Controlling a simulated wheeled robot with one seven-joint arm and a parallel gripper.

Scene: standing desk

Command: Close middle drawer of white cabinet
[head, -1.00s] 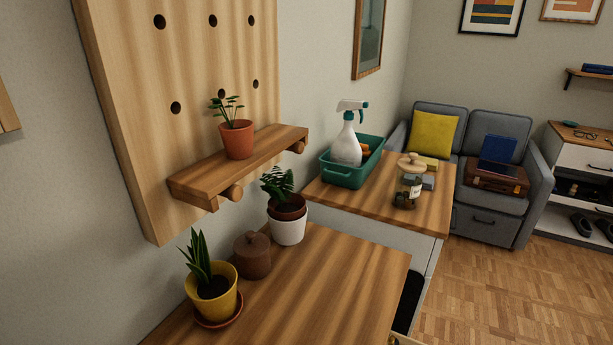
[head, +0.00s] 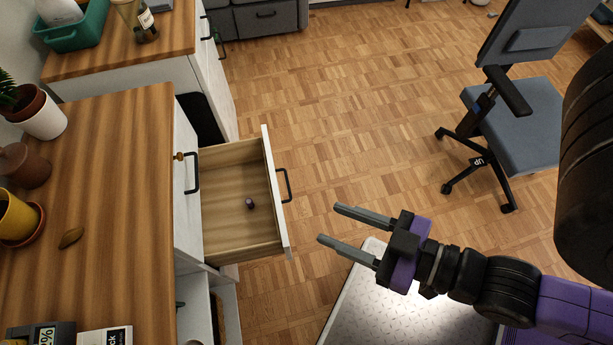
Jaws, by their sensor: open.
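The white cabinet (head: 187,218) with a wooden top stands at the left in the head view. One of its drawers (head: 272,195) is pulled well out to the right, with a white front, a dark bar handle (head: 285,186) and a wooden inside. A small dark purple item (head: 250,203) lies in it. I cannot tell from this angle whether it is the middle drawer. My gripper (head: 327,223) is open and empty, to the right of the drawer front and apart from the handle, its fingers pointing left.
An office chair (head: 520,124) stands at the right. Potted plants (head: 42,118) stand on the cabinet top. Parquet floor (head: 350,130) is clear between drawer and chair.

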